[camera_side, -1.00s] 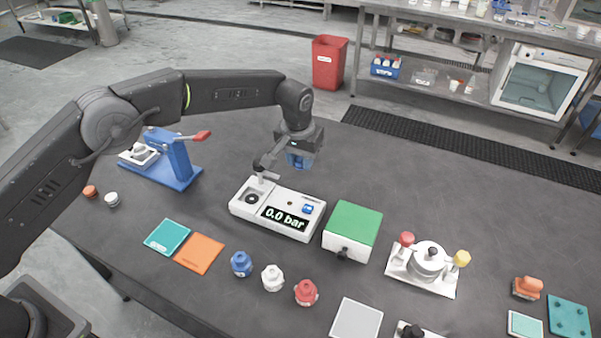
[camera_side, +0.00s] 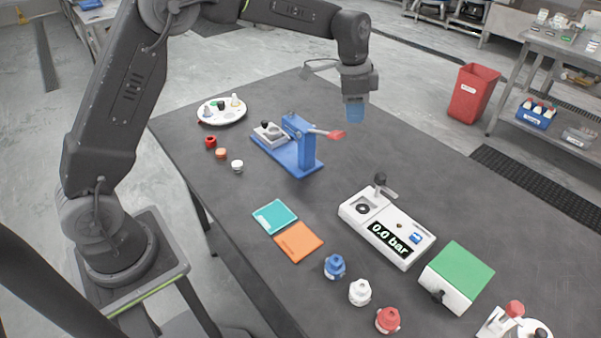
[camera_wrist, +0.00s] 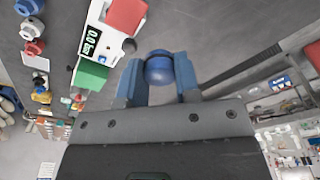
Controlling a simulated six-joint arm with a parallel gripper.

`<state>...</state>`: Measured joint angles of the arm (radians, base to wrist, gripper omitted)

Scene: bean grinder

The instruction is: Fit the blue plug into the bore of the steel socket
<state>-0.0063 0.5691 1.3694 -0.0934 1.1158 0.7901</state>
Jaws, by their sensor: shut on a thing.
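My gripper (camera_side: 355,112) hangs pointing down above the back of the table, behind and right of the blue lever press. In the wrist view its two blue fingers (camera_wrist: 160,80) are shut on the blue plug (camera_wrist: 158,66), a short round piece held between them. In the side view the fingers hide the plug. A white pressure unit (camera_side: 385,228) reading 0.0 bar stands to the lower right. It has a grey ring with a dark hole (camera_side: 362,208), possibly the steel socket's bore, and a dark upright clamp (camera_side: 380,184) beside it. The gripper is well apart from it.
The blue press (camera_side: 300,148) has a red-tipped lever reaching toward the gripper's side. Blue (camera_side: 334,266), white (camera_side: 359,292) and red (camera_side: 388,319) knobs line the front. A green-topped box (camera_side: 457,275) stands right of the unit. The table right of the press is clear.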

